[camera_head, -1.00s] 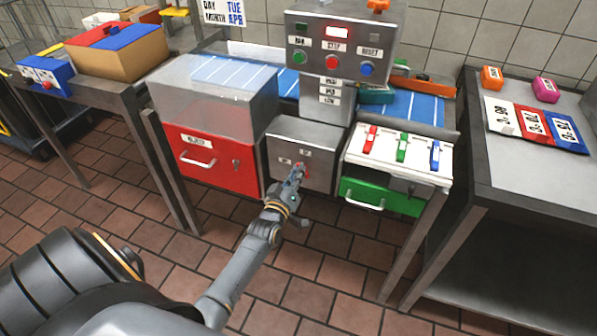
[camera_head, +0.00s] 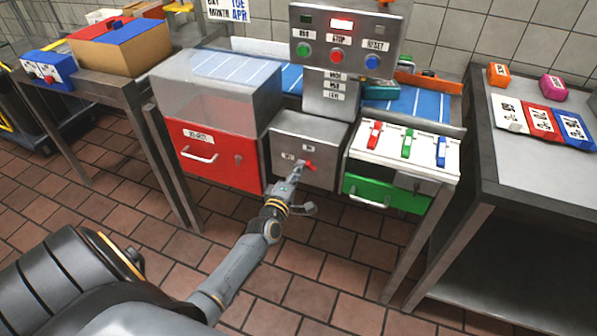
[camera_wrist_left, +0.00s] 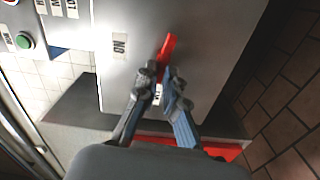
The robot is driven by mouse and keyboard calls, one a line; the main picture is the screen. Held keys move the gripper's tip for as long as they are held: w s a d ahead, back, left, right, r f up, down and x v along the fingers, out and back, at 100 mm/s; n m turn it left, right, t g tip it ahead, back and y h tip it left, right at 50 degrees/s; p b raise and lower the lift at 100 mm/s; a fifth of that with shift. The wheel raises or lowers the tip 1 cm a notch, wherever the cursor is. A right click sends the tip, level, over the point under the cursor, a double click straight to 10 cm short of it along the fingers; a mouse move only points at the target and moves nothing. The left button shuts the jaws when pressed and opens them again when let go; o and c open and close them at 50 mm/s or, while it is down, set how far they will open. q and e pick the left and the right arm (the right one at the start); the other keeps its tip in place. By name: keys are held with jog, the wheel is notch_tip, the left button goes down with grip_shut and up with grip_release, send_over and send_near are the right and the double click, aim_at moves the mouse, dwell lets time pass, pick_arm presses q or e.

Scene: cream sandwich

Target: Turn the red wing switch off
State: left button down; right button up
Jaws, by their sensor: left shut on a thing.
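The red wing switch (camera_head: 309,165) is on the front of a grey metal box (camera_head: 325,127) under the control panel. One small label (camera_head: 308,147) sits above the switch and another (camera_head: 289,156) to its left. My left gripper (camera_head: 298,168) reaches the switch from below left. In the left wrist view its fingertips (camera_wrist_left: 160,76) are shut on the near part of the red wing switch (camera_wrist_left: 168,45). The free end of the wing sticks out past the fingers, to the right in the head view. The gripped part is mostly hidden. My right gripper is not in view.
A red drawer (camera_head: 212,155) is left of the grey box. A white panel with red, green and blue sliders (camera_head: 408,144) above a green drawer (camera_head: 380,193) is on the right. The control panel (camera_head: 340,46) stands above. The tiled floor in front is clear.

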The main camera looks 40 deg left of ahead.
pick_arm(q)
jog(key=shift+f+n, duration=0.15)
jog(key=shift+n, duration=0.45)
jog(key=c, duration=1.4)
grip_release()
jog(key=shift+c, duration=0.2)
jog(key=v, duration=1.2)
jog(key=shift+s+f, duration=0.1)
jog(key=shift+f, duration=0.05)
